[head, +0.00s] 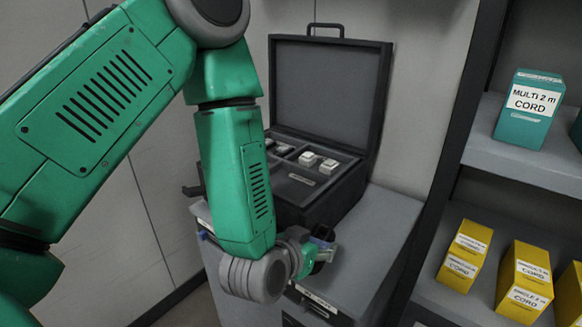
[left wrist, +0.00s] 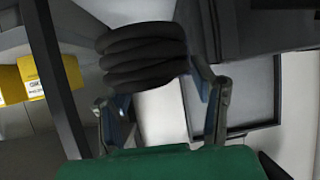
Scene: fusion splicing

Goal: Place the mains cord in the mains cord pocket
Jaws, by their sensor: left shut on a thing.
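The mains cord (left wrist: 143,55) is a thick black coil in the left wrist view, between the fingers of my left gripper (left wrist: 158,92). The gripper is shut on it. In the head view my left gripper (head: 318,248) is in front of the open black case (head: 327,205), low by its front right corner. The case's compartments (head: 305,166) hold small white items and dark pieces. I cannot tell which is the mains cord pocket; my arm covers the left part of the case. My right gripper is out of view.
The case stands on a grey cabinet (head: 378,232) against the wall, its lid (head: 328,95) upright. The cabinet top is bare right of the case. A shelf unit at right holds a teal carton (head: 528,110) and several yellow cartons (head: 524,283).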

